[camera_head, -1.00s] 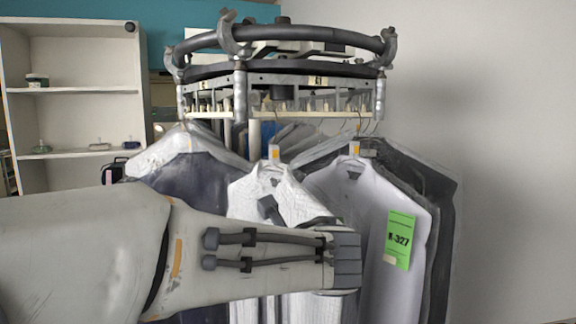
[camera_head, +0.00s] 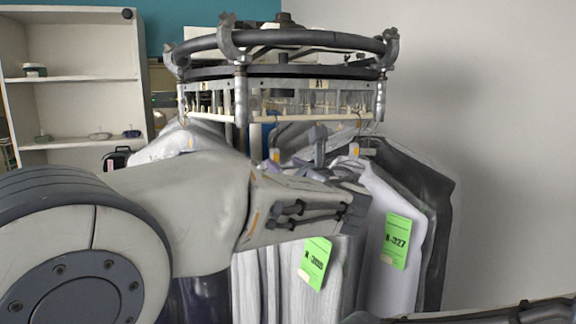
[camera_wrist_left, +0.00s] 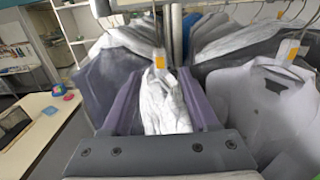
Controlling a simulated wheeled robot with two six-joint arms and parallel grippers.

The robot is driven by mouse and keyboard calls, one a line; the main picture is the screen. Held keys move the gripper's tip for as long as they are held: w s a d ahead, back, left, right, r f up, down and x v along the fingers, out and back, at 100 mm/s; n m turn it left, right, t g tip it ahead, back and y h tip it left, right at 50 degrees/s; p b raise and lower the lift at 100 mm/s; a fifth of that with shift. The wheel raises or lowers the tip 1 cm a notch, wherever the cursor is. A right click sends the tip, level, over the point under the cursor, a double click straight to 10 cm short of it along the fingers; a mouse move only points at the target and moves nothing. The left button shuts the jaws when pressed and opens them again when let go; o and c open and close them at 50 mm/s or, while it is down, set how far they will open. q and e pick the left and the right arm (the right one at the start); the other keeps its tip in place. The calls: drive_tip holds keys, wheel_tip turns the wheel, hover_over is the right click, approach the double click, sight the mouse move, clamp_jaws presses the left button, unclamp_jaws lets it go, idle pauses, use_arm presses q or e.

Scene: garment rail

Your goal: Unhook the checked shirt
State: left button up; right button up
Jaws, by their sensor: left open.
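The checked shirt seems to be the pale, faintly patterned garment (camera_head: 270,285) hanging at the middle front of the rail. My left arm hides its upper part in the head view. In the left wrist view the patterned shirt (camera_wrist_left: 163,105) hangs just beyond my gripper's dark body, with an orange-marked tab at its collar. My left gripper (camera_head: 325,160) is open, in front of the garments at about collar height. I cannot tell whether it touches the shirt or hanger. A dark arm part of mine shows at the bottom right; its jaws cannot be made out.
A round metal rail (camera_head: 290,70) carries the garments. A pale shirt (camera_head: 375,240) with a green tag (camera_head: 396,241) hangs close on the right, dark garments behind it. Another green tag (camera_head: 314,262) hangs below my gripper. White shelves (camera_head: 80,80) stand at left; a wall is right.

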sight(276, 142)
use_arm(q)
drive_tip(key=p+x, duration=0.1)
drive_tip(key=x, duration=0.2)
drive_tip(key=shift+w+a, duration=0.15)
drive_tip(key=shift+w, duration=0.1)
drive_tip(key=shift+p+x, duration=0.35)
drive_tip(key=shift+x, duration=2.05)
drive_tip(key=shift+w, duration=0.1)
clamp_jaws()
drive_tip(key=shift+r, duration=0.1)
drive_tip(key=shift+r+p, duration=1.25)
drive_tip(key=shift+r, duration=0.4)
